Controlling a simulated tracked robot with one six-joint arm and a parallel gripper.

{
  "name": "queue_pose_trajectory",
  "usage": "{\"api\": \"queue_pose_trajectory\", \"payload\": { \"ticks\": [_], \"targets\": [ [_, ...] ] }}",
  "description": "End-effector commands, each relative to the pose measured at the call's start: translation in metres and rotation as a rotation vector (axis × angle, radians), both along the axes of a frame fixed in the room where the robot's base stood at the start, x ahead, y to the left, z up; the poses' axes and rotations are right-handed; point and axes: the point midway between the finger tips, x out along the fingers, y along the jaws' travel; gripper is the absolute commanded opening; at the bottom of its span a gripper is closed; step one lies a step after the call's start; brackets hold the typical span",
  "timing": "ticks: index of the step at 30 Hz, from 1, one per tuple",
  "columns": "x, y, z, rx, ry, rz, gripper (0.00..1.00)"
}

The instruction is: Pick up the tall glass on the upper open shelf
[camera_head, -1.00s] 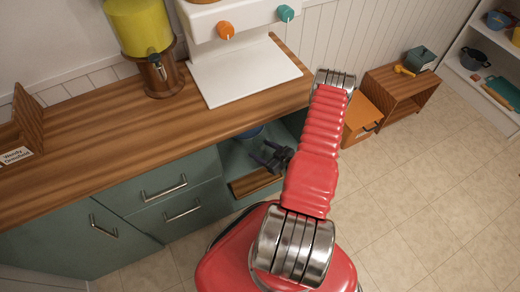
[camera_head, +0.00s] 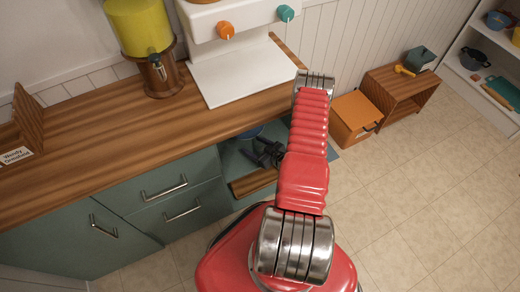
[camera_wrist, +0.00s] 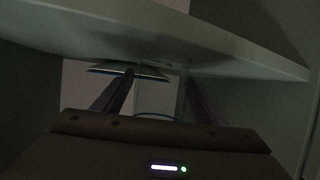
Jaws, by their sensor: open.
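My gripper (camera_head: 268,152) is at the open shelf compartment under the wooden counter, partly hidden by my red arm. In the wrist view the two dark fingers (camera_wrist: 156,84) stand apart, open. A faint, see-through upright shape (camera_wrist: 158,98) shows between them and may be the tall glass; the dim picture does not let me tell how close it is. I cannot make out the glass in the head view.
A pale panel (camera_wrist: 190,42) lies low over the fingers. A blue-rimmed dish (camera_wrist: 128,71) is beyond them. Drawers (camera_head: 165,190) adjoin on the left.

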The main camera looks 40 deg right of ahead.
Motion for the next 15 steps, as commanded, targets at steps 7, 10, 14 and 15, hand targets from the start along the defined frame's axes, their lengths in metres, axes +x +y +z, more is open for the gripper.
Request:
{"api": "queue_pose_trajectory", "payload": {
  "ticks": [7,10,14,15],
  "targets": [
    [0.0002,-0.0002,-0.0001,0.0,0.0,0.0,0.65],
    [0.0001,-0.0002,0.0001,0.0,0.0,-0.001,0.65],
    [0.0,-0.0002,0.0001,0.0,0.0,-0.001,0.65],
    [0.0001,-0.0002,0.0002,0.0,0.0,-0.001,0.65]
  ]
}}
